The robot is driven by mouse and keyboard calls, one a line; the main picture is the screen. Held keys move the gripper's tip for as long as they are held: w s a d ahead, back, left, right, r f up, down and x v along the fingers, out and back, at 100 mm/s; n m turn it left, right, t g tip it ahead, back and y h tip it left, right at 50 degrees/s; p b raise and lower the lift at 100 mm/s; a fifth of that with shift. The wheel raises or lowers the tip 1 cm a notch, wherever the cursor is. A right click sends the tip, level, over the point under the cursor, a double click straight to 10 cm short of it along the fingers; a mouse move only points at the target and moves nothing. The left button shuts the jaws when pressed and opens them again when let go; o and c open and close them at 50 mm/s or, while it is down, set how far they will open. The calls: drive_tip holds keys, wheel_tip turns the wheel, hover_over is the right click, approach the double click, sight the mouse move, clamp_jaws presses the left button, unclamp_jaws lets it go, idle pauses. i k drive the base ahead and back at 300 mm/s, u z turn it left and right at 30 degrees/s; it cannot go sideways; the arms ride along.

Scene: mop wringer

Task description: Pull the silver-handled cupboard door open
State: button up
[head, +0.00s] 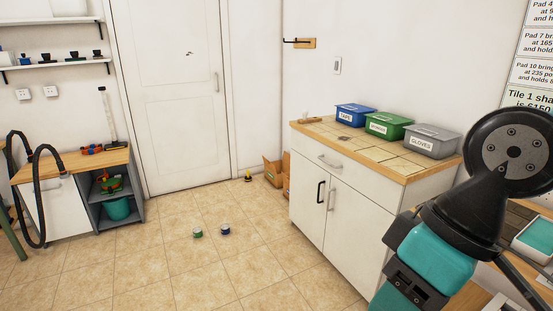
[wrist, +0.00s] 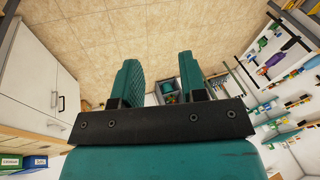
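A white cupboard (head: 334,232) with a tan tiled top stands right of centre in the head view. The silver handle (head: 331,200) is upright on its right door (head: 350,240); a black handle (head: 320,192) is on its left door (head: 306,205). Both doors look shut. In the wrist view, the cupboard (wrist: 35,75) is at the left, with the silver handle (wrist: 53,99) beside the black one. My gripper (wrist: 158,75) is open and empty, away from the cupboard, with floor beyond its fingers. It does not show in the head view.
A drawer with a silver bar handle (head: 329,161) is above the doors. Blue, green and grey bins (head: 430,142) stand on top. A vacuum hose and bench (head: 75,165) are at left.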

sight(356, 226)
drive_tip(key=u, duration=0.05)
drive_tip(key=i, duration=1.5)
drive_tip(key=u, duration=0.05)
